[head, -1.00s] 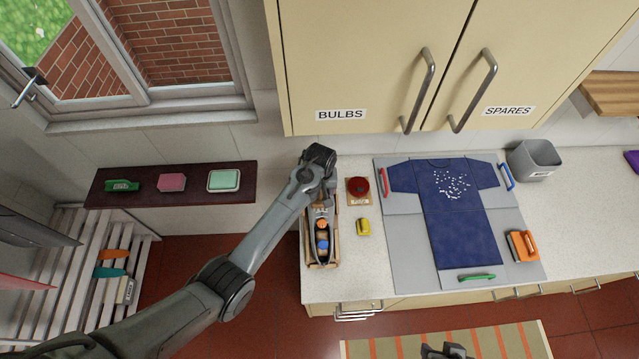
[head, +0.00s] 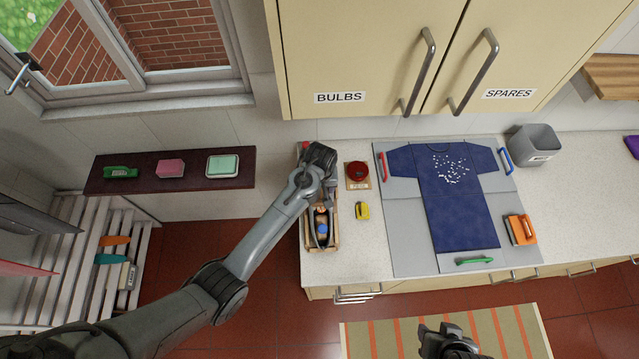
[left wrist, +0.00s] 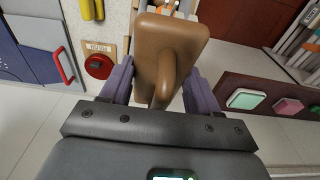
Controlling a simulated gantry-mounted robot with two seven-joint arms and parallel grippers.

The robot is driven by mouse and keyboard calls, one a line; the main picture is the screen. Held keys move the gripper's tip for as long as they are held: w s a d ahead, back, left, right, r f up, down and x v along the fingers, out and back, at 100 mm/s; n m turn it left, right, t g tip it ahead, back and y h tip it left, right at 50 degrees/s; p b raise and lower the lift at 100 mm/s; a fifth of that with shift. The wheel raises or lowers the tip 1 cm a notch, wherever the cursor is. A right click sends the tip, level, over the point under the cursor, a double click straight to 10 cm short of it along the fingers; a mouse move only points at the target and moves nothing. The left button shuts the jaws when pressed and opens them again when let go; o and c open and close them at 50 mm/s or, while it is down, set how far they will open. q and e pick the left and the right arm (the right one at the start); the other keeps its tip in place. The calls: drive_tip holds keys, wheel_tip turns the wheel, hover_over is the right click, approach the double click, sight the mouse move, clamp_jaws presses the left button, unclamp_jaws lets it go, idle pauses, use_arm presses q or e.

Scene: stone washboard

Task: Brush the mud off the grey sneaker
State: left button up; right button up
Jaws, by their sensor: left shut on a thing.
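My left gripper (left wrist: 150,90) is shut on the handle of a brown brush (left wrist: 172,45), whose broad back faces the left wrist camera. Its bristles are hidden. In the head view this gripper (head: 318,190) hangs over the far part of a narrow wooden tray (head: 335,240) at the counter's left end. I cannot tell whether brush and shoe touch. My right gripper (head: 447,335) is low over the striped rug, its jaws unclear.
A red round tin (head: 357,170) and a yellow object (head: 362,211) stand right of the tray. A dark shelf (head: 240,181) at left holds several small items. Cabinets overhang the counter.

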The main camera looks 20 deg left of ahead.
use_arm(q)
drive_tip(key=shift+r, duration=0.1)
drive_tip(key=shift+r, duration=2.9)
drive_tip(key=shift+r, duration=1.5)
